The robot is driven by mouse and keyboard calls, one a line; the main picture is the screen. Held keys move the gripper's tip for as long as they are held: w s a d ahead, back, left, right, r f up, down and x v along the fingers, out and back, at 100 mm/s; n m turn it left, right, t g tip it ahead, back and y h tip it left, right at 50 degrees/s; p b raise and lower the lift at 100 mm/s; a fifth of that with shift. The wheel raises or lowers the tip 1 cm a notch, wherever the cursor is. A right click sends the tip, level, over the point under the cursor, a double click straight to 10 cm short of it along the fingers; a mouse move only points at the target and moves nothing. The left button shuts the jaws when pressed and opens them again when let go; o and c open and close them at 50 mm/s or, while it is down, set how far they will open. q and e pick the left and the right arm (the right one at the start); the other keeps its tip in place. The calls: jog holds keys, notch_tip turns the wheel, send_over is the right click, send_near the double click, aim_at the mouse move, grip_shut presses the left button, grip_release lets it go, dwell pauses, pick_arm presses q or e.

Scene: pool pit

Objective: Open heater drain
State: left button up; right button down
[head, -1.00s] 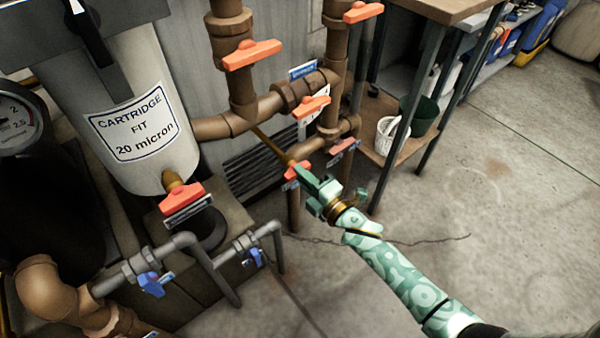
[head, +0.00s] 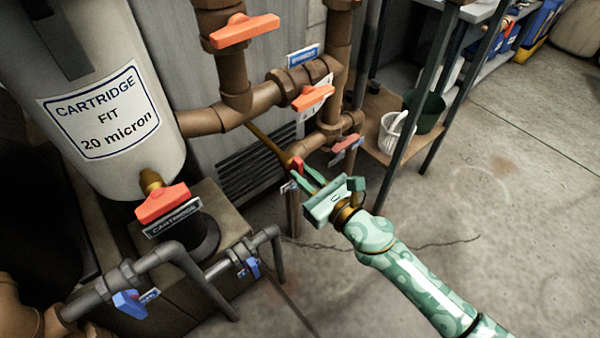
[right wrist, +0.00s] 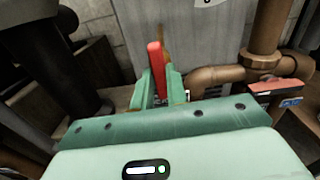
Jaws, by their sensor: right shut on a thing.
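My right gripper (head: 309,178) reaches in from the lower right, with its jaws at a small red valve handle (head: 297,163) low on the thin brass-coloured pipe by the grey heater casing. In the right wrist view the red handle (right wrist: 155,57) stands up between the two green fingers (right wrist: 160,88), which are shut on it. The fingers hide the lower part of the handle and most of the valve. A small tag (head: 288,187) hangs just below it; its text is too small to read. My left gripper is not in view.
Brown pipes with orange handles (head: 313,97) run above and behind my gripper. A white cartridge filter (head: 105,110) stands at left, with blue-handled valves (head: 130,303) on grey pipes below. A shelf (head: 385,115) with pots is at right. The floor at right is clear.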

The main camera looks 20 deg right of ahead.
jog(key=c, duration=1.3)
grip_release()
jog(key=shift+b+v, duration=0.4)
jog(key=shift+v, duration=3.1)
